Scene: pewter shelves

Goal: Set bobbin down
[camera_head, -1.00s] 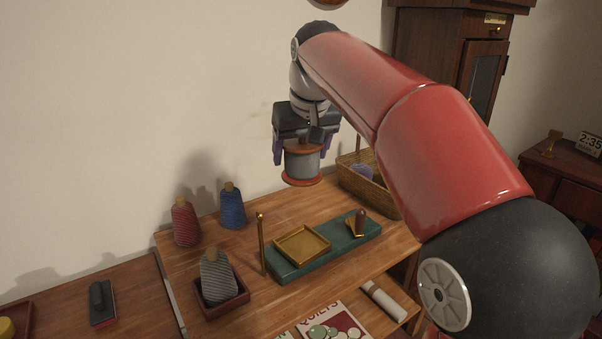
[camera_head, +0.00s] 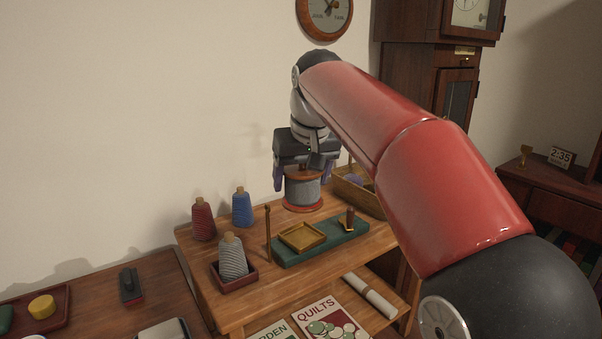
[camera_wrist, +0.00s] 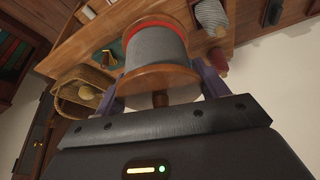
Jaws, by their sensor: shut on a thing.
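The bobbin hangs upright over the back of the wooden shelf top, left of a wicker basket. I cannot tell whether its base touches the wood.
Red (camera_head: 203,219), blue (camera_head: 241,208) and grey (camera_head: 232,256) thread cones stand at left, the grey one in a small tray. The wicker basket (camera_head: 357,196) is at right.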

